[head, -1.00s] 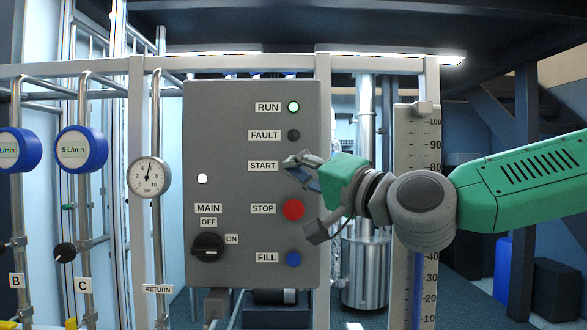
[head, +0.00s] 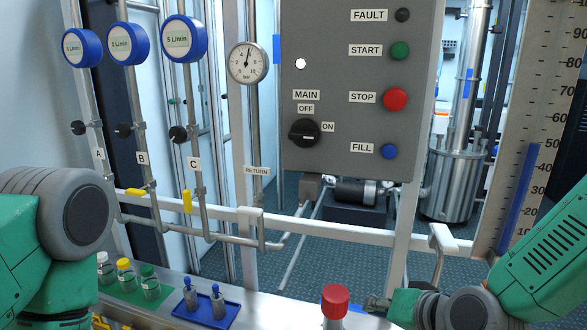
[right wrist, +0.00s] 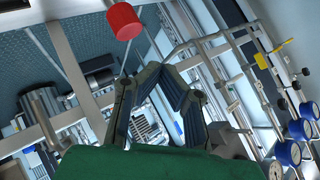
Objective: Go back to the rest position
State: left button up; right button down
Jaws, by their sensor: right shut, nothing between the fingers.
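My right gripper (head: 374,304) is low at the bottom of the head view, right beside a red-capped object (head: 335,301). In the right wrist view its fingers (right wrist: 160,70) are drawn together with nothing between them. The red cap (right wrist: 123,20) shows beyond the fingertips there; I cannot tell whether they touch it. My left arm (head: 75,215) comes in at the left edge of the head view, and its gripper is out of view.
The grey control panel (head: 350,120) stands behind, with START (head: 400,50), STOP (head: 396,99) and FILL (head: 389,151) buttons. A white rail (head: 330,229) crosses behind.

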jog(key=s+d+f+n+g+h, duration=0.1)
jog(key=s+d+f+g, duration=0.15)
jog(key=s+f, duration=0.45)
jog(key=s+d+f+n+g+h, duration=0.1)
jog(key=s+d+f+g+h, duration=0.15)
jog(key=s+f, duration=0.5)
jog(key=s+d+f+n+g+h, duration=0.1)
jog(key=s+d+f, duration=0.3)
jog(key=s, duration=0.3)
jog(key=s+d+f+n+g+h, duration=0.1)
jog(key=s+d+f+g, duration=0.1)
jog(key=s+d+f, duration=0.2)
jog(key=s+f, duration=0.1)
jog(key=s, duration=0.2)
jog(key=shift+d+f+g+b, duration=0.3)
jog(key=shift+f+b, duration=0.05)
jog(key=shift+b, duration=0.05)
